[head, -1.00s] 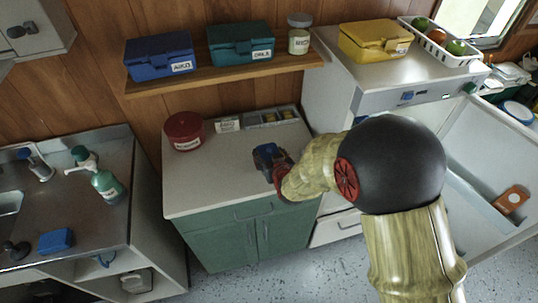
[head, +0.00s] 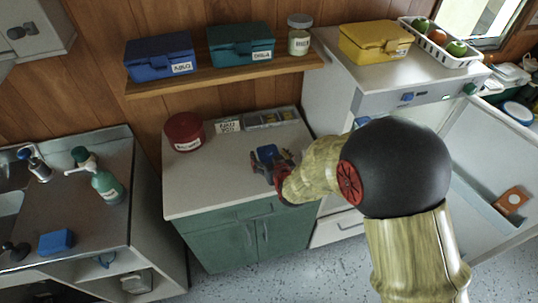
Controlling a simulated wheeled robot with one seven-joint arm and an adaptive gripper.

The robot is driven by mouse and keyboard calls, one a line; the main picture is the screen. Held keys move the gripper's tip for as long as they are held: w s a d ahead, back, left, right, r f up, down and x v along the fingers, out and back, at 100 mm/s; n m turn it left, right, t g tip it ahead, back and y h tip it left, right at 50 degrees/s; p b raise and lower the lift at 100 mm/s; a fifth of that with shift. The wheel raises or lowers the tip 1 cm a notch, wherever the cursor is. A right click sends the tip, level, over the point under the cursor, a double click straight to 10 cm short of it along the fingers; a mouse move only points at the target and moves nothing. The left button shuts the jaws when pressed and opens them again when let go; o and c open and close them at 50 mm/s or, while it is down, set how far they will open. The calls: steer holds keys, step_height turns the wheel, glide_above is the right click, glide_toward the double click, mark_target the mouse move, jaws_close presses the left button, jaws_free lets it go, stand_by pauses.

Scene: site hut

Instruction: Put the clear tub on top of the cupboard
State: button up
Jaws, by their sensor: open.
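The green cupboard (head: 222,184) stands at the middle, with a pale top. My gripper (head: 271,164) is low over the right part of that top, with its fingers spread. A small blue-topped thing (head: 267,152) sits between and just beyond the fingers. It may be the clear tub with a blue lid; its sides are mostly hidden by my gripper. I cannot tell whether it touches the fingers, but it appears to be at the cupboard top.
A dark red tin (head: 184,132), a small sign (head: 227,126) and a divided tray (head: 270,118) stand along the back of the top. The shelf (head: 222,72) above holds two boxes and a jar. The top's front left is clear.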

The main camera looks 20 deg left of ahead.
steer(key=p+v, duration=0.1)
steer(key=v, duration=1)
steer(key=shift+s+p, duration=0.2)
steer(key=shift+p, duration=0.15)
steer(key=shift+d, duration=0.15)
steer(key=s+d+r+m+g+h, duration=0.1)
steer(key=d+r+m+h, duration=0.1)
steer(key=d+r, duration=0.5)
steer(key=s+d+r+m+h, duration=0.1)
steer(key=d+r, duration=0.4)
steer(key=d, duration=0.5)
steer(key=s+d+r+m+g+h, duration=0.1)
steer(key=s+d+r+g, duration=0.1)
steer(key=s+d, duration=0.5)
steer(key=s+d+r+m+g+h, duration=0.1)
steer(key=s+d+r, duration=0.4)
steer(key=s, duration=0.7)
steer(key=shift+s+d+m+g+h, duration=0.25)
steer(key=shift+d+m+g+h, duration=0.25)
steer(key=shift+d, duration=0.65)
steer(key=shift+r, duration=0.2)
steer(key=shift+c, duration=0.4)
